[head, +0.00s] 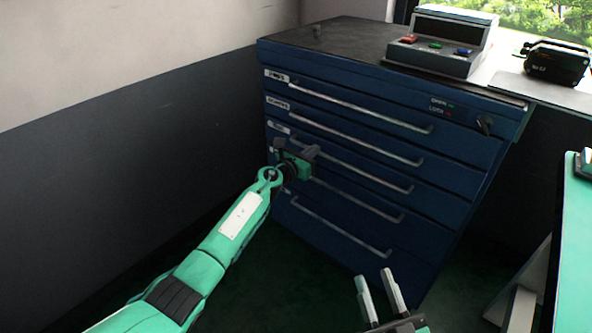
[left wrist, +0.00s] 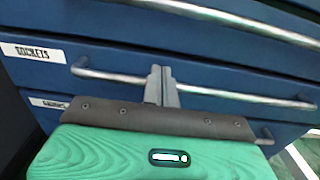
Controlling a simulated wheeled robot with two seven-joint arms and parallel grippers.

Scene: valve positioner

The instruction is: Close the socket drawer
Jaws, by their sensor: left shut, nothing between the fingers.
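The blue drawer cabinet (head: 345,60) stands against the wall. My left gripper (head: 311,153) is at the left part of the cabinet front, shut and empty. Its closed fingertips (left wrist: 161,70) overlap the socket drawer's handle in the left wrist view; I cannot tell whether they touch. My right gripper (head: 374,275) is open and empty, low in front of the cabinet.
A black device (head: 557,62) is on the surface to the right. A green-topped table (head: 575,240) is at the right edge. The floor before the cabinet is clear.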

